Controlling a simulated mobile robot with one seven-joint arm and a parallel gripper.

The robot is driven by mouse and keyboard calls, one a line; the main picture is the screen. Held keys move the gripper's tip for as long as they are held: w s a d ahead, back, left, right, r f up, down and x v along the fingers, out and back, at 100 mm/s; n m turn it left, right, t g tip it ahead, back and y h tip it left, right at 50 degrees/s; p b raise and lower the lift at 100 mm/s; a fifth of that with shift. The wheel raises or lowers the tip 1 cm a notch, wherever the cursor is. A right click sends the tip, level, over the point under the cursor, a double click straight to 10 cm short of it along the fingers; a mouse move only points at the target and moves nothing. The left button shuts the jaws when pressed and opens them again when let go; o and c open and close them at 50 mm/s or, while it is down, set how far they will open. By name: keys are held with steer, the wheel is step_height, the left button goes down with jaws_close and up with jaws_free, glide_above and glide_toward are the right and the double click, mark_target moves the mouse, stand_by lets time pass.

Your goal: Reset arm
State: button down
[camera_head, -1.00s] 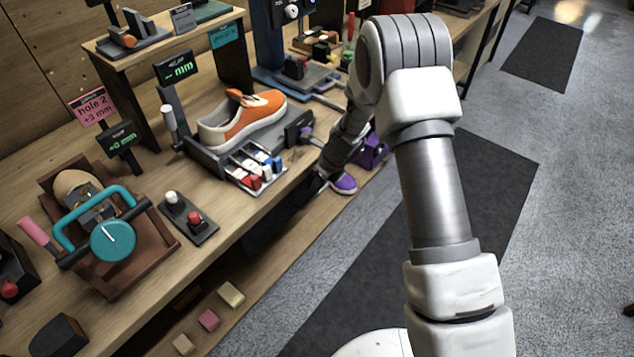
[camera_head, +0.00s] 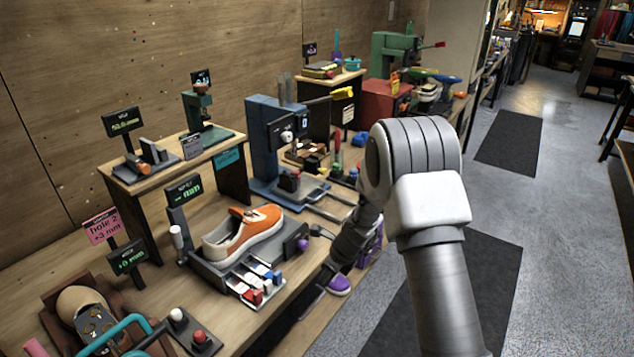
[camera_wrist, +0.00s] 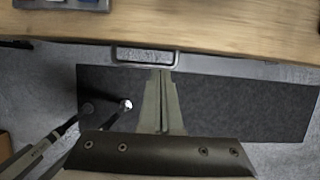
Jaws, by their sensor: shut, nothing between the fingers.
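My gripper (camera_wrist: 163,103) shows in the wrist view with its two fingers together and nothing between them. It points down past the wooden bench edge (camera_wrist: 200,25), over the dark floor mat (camera_wrist: 240,105). In the head view my arm hangs at the right of the bench, and the gripper tips are hard to make out near its front edge. The orange and white sneaker (camera_head: 243,236) rests on a grey stand (camera_head: 215,272) on the bench, apart from my arm.
A tray of red, white and blue pieces (camera_head: 256,284) sits before the sneaker. A purple shoe (camera_head: 339,285) is close to my forearm at the bench edge. A blue press (camera_head: 262,150) stands behind. Floor (camera_head: 550,250) to the right is clear.

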steer(key=s+d+r+n, duration=0.1)
steer(key=s+r+n, duration=0.25)
steer(key=r, duration=0.45)
steer(key=s+d+r+n+t, duration=0.1)
steer(key=s+r+n, duration=0.25)
steer(key=r, duration=0.35)
steer(key=s+d+r+n, duration=0.1)
steer(key=s+r+n, duration=0.1)
steer(key=r+n, duration=0.45)
steer(key=s+d+r+n+h, duration=0.1)
steer(key=s+d+r+n, duration=0.2)
steer(key=s, duration=0.4)
steer(key=s+d+r+n+t+h, duration=0.1)
steer(key=s+d+r+n, duration=0.1)
steer(key=s+r+n, duration=0.2)
steer(key=s+d+r+n+t+h, duration=0.1)
steer(key=s+d+r+n, duration=0.2)
steer(key=s, duration=0.7)
steer(key=shift+s+d+r+n+h, duration=0.35)
steer(key=shift+r+n, duration=0.25)
steer(key=shift+n, duration=0.35)
